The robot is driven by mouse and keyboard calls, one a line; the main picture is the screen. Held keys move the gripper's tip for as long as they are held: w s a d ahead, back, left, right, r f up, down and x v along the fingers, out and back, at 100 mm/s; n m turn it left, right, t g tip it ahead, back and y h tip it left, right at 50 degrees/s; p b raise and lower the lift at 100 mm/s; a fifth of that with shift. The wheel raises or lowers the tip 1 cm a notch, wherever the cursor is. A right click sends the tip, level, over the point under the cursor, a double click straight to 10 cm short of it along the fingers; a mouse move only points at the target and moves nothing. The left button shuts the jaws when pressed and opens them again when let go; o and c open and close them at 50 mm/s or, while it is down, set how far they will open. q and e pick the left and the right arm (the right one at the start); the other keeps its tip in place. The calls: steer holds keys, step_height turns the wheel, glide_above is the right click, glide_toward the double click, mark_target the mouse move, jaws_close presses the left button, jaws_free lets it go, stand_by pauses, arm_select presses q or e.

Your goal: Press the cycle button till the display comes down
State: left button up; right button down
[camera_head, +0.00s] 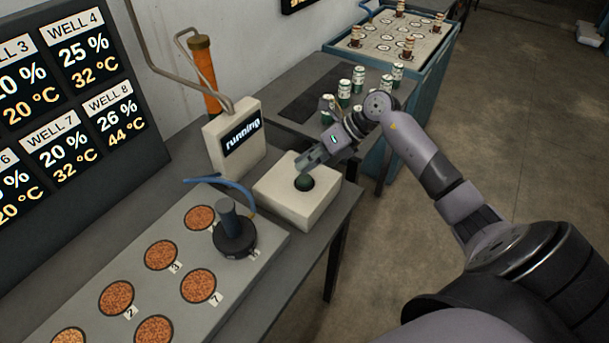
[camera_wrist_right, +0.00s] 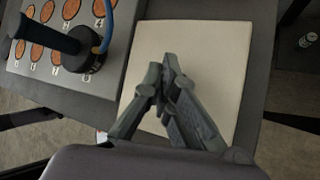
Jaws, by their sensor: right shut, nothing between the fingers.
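The cycle button (camera_head: 304,183) is a dark green round cap on top of a pale box (camera_head: 299,209) at the table's right end. My right gripper (camera_head: 306,165) is shut and empty, with its fingertips just above the button; whether they touch it I cannot tell. In the right wrist view the closed fingers (camera_wrist_right: 160,82) are over the pale box top (camera_wrist_right: 190,45) and hide the button. The display (camera_head: 242,137) is a small dark screen on a pale housing behind the box and reads "running". My left gripper is not in view.
A grey plate (camera_head: 190,236) with several numbered wells lies left of the box, with a dark handled tool (camera_head: 234,236) and blue hose on it. A large board (camera_head: 65,95) shows well readings. Several cans (camera_head: 358,78) stand on the table behind. An orange cylinder (camera_head: 205,75) stands by the wall.

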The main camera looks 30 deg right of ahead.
steer(key=shift+r+p, duration=1.55)
steer(key=shift+r, duration=1)
